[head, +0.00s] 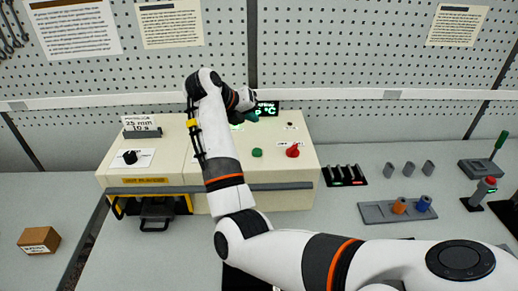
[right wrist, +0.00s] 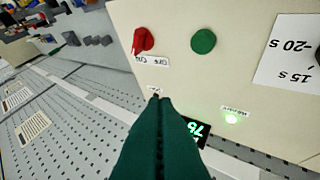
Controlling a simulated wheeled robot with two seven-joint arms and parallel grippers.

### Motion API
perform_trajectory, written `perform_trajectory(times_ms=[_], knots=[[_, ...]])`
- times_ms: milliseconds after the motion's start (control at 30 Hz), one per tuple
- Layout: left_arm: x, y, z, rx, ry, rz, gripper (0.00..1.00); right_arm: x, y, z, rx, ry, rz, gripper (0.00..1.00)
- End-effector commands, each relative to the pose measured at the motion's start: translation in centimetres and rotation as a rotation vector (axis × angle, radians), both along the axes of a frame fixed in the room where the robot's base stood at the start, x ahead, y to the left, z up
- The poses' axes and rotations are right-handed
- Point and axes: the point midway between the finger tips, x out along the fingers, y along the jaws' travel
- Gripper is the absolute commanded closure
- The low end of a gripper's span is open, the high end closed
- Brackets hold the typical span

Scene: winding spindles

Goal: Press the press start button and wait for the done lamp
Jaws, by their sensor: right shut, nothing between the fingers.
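The cream press box (head: 225,170) stands against the pegboard. On its top a round green button (head: 257,153) sits left of a red knob (head: 292,150); the right wrist view also shows the green button (right wrist: 203,41) and red knob (right wrist: 142,40). My right gripper (head: 250,116) is shut and empty, its dark green fingers over the back of the box, apart from the button. Its fingertips (right wrist: 158,98) overlap a small label in the wrist view. A green lamp (right wrist: 232,117) is lit. A small indicator (head: 289,127) behind the red knob looks dark. My left gripper is out of view.
A lit display (head: 266,108) stands at the box's back edge, partly behind my wrist. A black knob (head: 130,157) is at the left. Right of the box are a black rack (head: 345,175) and a grey tray (head: 375,212) with orange and blue pieces.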

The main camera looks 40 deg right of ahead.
Motion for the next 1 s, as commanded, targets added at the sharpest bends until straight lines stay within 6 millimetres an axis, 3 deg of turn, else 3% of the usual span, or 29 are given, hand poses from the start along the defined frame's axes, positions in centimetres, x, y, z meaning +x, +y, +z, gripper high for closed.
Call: perform_trajectory(times_ms=[167,500,800,1000], knots=[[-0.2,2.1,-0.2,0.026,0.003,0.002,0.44,0.0,-0.1,-0.3,-0.002,0.001,-0.001,1.0],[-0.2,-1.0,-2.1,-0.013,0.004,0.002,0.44,0.0,-0.2,-3.5,-0.004,0.002,-0.001,1.0],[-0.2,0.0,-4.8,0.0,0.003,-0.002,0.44,0.0,-0.1,-7.8,-0.002,0.0,-0.001,1.0],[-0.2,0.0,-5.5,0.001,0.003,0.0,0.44,0.0,-0.1,-8.9,-0.001,0.0,-0.002,1.0]])
